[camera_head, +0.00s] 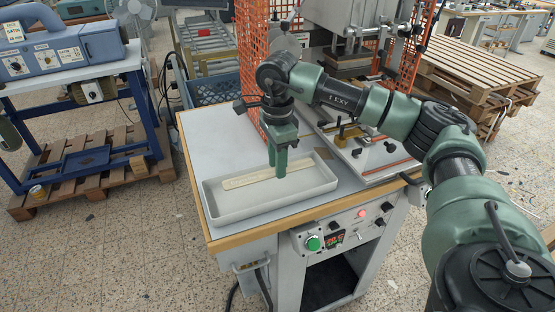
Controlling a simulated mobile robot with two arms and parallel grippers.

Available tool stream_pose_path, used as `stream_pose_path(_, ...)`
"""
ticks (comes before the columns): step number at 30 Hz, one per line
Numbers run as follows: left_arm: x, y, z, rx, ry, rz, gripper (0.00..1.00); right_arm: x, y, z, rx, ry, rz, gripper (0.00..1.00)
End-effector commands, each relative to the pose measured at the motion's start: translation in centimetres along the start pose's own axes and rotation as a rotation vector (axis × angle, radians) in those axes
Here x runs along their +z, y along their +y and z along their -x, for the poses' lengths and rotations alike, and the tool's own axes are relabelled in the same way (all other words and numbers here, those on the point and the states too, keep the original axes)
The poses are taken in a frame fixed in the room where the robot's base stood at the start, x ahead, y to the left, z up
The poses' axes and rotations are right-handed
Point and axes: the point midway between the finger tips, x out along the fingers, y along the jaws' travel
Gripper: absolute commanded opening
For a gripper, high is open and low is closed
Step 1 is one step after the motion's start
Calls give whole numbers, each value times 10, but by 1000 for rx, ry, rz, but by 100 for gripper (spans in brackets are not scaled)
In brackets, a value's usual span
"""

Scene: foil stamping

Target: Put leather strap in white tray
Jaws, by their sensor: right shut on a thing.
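The white tray (214,213) sits on the front left of the white worktop. A long, pale beige leather strap (248,178) lies level within the tray's outline, along its length. I cannot tell whether it touches the tray floor or is held just above it. My right gripper (281,175) points straight down over the tray and is shut on the strap, right of its middle. The fingers hide a small part of the strap. My left gripper is not in view.
An orange mesh guard (262,60) stands behind the tray. The stamping machine (350,35) is at the back, with its metal bed (385,165) right of the tray. A blue crate (213,89) is behind the worktop. A control panel (345,228) is on the front below.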

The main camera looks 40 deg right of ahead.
Motion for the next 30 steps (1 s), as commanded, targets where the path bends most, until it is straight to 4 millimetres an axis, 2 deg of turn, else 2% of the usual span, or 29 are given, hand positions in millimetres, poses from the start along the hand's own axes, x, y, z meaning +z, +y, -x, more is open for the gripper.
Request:
stream_pose_path(3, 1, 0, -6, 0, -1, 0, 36, 0, 0, -8, 0, -1, 1, 0)
stream_pose_path(12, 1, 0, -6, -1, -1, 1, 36, 0, 0, -9, 0, -1, 1, 0)
stream_pose_path(13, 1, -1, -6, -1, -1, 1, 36, 0, 0, -9, 0, -1, 1, 32)
stream_pose_path(15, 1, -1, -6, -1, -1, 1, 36, 0, 0, -9, 0, 0, 1, 52)
stream_pose_path(16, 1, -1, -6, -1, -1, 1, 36, 0, 0, -9, 0, 0, 1, 55)
stream_pose_path(26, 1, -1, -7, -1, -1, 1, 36, 0, 0, -7, -1, -1, 1, 55)
stream_pose_path(30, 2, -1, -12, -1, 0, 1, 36, 1, -1, 7, -4, -2, 1, 55)
